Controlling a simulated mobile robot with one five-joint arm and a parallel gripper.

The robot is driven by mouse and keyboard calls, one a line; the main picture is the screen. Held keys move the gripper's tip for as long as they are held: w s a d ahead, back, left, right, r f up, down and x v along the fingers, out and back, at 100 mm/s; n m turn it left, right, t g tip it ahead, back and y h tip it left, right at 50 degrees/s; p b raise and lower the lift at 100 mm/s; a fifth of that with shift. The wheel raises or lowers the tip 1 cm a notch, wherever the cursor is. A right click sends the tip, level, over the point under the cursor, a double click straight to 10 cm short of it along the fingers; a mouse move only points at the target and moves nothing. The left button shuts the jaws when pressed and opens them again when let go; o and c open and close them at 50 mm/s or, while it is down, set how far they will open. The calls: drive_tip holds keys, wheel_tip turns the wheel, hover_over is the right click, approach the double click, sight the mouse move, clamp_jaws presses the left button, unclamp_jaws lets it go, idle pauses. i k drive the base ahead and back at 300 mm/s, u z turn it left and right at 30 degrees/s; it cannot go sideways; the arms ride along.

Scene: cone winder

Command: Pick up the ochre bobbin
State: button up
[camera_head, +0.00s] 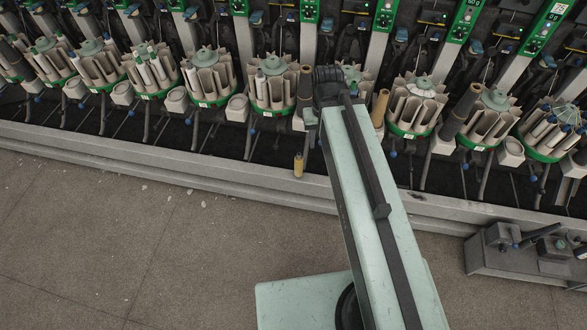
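A small ochre bobbin (299,166) with a darker top stands upright at the front of the machine, near the pale ledge, just left of my arm. A larger ochre-tan tube (380,108) stands behind and to the right of my arm, partly hidden by it. My arm reaches up from the bottom right, and my gripper (310,128) hangs at its far end. The gripper is above and slightly right of the small bobbin, with a gap between them. The fingers are small and dark, so I cannot tell whether they are open.
A row of round fluted magazines (270,88) with green bases runs along the machine. Dark tubes (461,110) stand between some of them. A pale kerb (150,160) edges the machine. A grey block with fittings (520,253) sits at the lower right. The floor at left is clear.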

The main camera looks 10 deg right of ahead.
sight(298, 160)
drive_tip(key=u, duration=0.05)
drive_tip(key=i, duration=1)
